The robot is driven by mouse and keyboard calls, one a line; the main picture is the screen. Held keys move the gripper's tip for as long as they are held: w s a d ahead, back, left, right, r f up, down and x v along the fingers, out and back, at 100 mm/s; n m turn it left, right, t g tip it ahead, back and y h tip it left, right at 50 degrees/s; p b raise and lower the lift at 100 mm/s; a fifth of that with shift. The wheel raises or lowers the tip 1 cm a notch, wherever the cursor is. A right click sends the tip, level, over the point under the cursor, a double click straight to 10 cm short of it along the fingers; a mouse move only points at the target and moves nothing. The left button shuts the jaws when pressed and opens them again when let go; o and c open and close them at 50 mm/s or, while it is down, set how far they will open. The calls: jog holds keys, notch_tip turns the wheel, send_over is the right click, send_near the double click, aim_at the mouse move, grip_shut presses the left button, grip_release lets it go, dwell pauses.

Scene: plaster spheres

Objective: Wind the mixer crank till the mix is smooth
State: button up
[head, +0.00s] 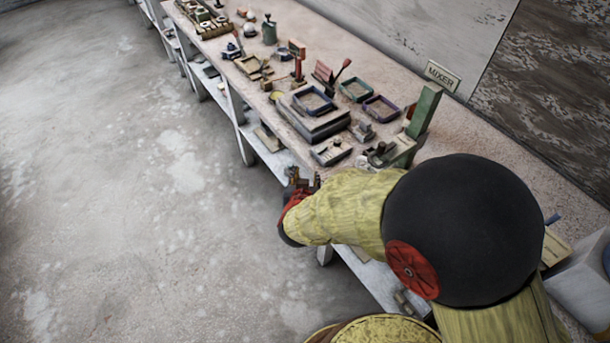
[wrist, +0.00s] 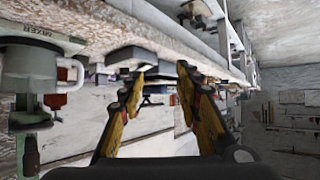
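In the wrist view, a pale grey-green mixer body (wrist: 30,68) stands at the left edge, with a plate lettered MIXER near it. A pale curved bar (wrist: 76,74) and a red part (wrist: 56,101) show at its side; I cannot tell which is the crank. My gripper (wrist: 160,72) is open and empty, its two yellow-and-black fingers spread apart, with the mixer off to their left and not touched. In the head view my gripper (head: 302,180) is at the bench's front edge. A green upright (head: 423,111) stands behind my arm, its base partly hidden. The mix is not visible.
The long bench (head: 290,153) holds a dark stacked block (head: 313,122), several small trays and a grey slotted box (head: 331,151) near my gripper. A lower shelf (head: 268,150) runs beneath. The floor (head: 150,200) at left is clear.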

dwell(0.4)
jog(key=m+g+h+b, duration=0.3)
jog(key=m+h+b, duration=0.3)
jog(key=m+h, duration=0.7)
send_near(378, 149)
jog(key=w+d+f+n+h, duration=0.1)
jog(key=w+d+n+h, duration=0.1)
jog(key=d, duration=0.1)
jog(key=b+x, duration=0.2)
jog(key=x, duration=0.5)
jog(key=shift+w+d+f+b, duration=0.1)
jog(key=shift+w+d+b, duration=0.1)
jog(key=shift+b, duration=0.2)
jog(key=shift+a, duration=0.1)
jog(key=c, duration=0.3)
